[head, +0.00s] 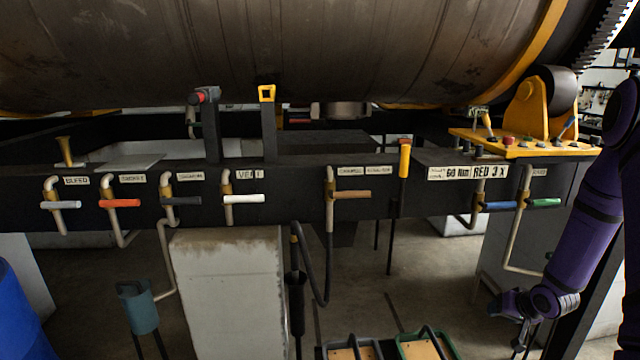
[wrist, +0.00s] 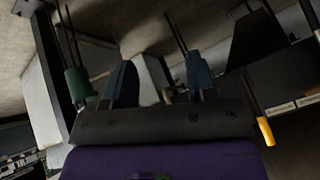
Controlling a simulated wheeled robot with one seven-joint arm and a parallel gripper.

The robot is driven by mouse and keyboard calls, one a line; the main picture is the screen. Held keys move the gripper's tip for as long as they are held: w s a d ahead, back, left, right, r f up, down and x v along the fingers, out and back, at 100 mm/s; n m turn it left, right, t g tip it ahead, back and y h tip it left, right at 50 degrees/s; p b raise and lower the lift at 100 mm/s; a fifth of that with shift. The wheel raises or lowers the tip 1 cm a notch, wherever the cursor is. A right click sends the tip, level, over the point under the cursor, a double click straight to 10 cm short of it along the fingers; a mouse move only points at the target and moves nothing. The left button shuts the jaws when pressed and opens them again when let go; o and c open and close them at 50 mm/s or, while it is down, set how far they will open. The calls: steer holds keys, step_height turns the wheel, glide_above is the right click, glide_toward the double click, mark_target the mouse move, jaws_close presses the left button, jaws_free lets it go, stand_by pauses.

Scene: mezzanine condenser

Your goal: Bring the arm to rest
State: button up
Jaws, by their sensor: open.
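My purple arm comes down the right side of the head view, bent so its wrist hangs low beside the panel's right end. My gripper (head: 519,342) is at the lower right, below the blue and green valve handles and apart from them. It is small and dark there. In the wrist view my gripper (wrist: 160,78) shows two dark fingers spread apart with nothing held between them.
A black valve panel (head: 290,205) runs across the head view, with a blue handle (head: 502,206) and green handle (head: 544,203) nearest my arm. A yellow control console (head: 515,149) stands above. A concrete block (head: 228,290) and trays (head: 425,345) stand below. Open floor lies between.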

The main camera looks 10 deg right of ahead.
steer(key=s+a+r+n+h, duration=0.1)
steer(key=s+a+r, duration=0.15)
steer(key=r, duration=0.75)
steer(key=s+a+r+g+h, duration=0.1)
steer(key=a+r, duration=0.3)
steer(key=r, duration=0.6)
steer(key=s+a+r+n+h, duration=0.15)
steer(key=a+r, duration=0.25)
steer(key=r, duration=0.5)
steer(key=s+a+r+y, duration=0.1)
steer(key=s+a+r, duration=0.3)
steer(key=s, duration=0.3)
steer(key=s+a+r+n, duration=0.1)
steer(key=s+a+r, duration=0.3)
steer(key=s, duration=0.4)
steer(key=s+a+r+n+g+y, duration=0.1)
steer(key=s+a+r, duration=0.3)
steer(key=s+a, duration=0.2)
steer(key=shift+s+a+r+y, duration=0.15)
steer(key=shift+s+a+y, duration=0.2)
steer(key=shift+s, duration=0.6)
